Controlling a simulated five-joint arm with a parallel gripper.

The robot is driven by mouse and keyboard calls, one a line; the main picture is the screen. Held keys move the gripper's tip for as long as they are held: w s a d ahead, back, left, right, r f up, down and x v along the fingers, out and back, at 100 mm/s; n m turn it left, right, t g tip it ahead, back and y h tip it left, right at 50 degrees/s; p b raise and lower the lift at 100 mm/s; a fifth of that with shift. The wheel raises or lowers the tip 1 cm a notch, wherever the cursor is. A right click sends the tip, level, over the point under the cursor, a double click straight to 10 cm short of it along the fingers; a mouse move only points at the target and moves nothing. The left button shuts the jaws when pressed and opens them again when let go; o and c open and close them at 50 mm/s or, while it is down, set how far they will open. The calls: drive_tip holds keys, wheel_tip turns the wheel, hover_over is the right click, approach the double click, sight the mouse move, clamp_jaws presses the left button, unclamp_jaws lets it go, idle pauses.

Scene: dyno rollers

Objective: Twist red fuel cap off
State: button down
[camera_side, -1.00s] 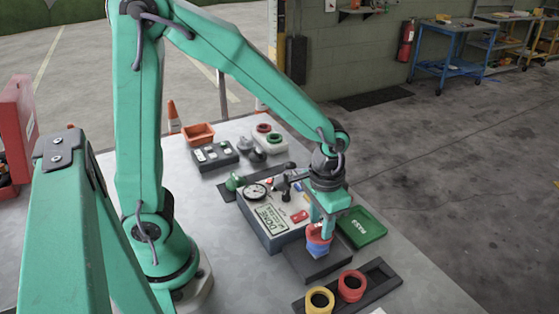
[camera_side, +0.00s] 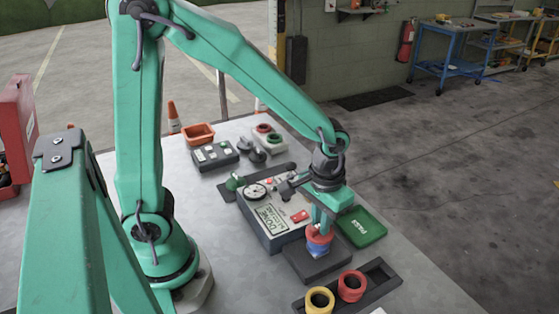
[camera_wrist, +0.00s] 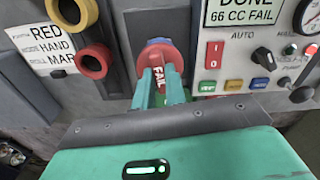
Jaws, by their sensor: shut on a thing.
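The red fuel cap (camera_side: 319,238) sits on a blue part (camera_side: 317,250) above a dark block in the side view. In the wrist view, the red cap (camera_wrist: 158,54) shows beyond the fingertips, with a little blue at its far edge. My gripper (camera_side: 319,228) points down and is shut on the red cap; its two teal fingers also show in the wrist view (camera_wrist: 160,88). The fingers hide part of the cap.
A panel box (camera_side: 270,216) stands beside the block; its screen (camera_wrist: 239,10) reads "DONE 66 CC FAIL". A green "PASS" tray (camera_side: 361,228) lies close right of my gripper. A dark rack (camera_side: 383,272) in front holds a yellow ring (camera_side: 319,300) and a red ring (camera_side: 351,286).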

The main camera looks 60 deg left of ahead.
drive_tip(key=n, duration=0.8)
drive_tip(key=shift+f+n, duration=0.15)
drive_tip(key=shift+n, duration=0.25)
drive_tip(key=shift+r, duration=3.15)
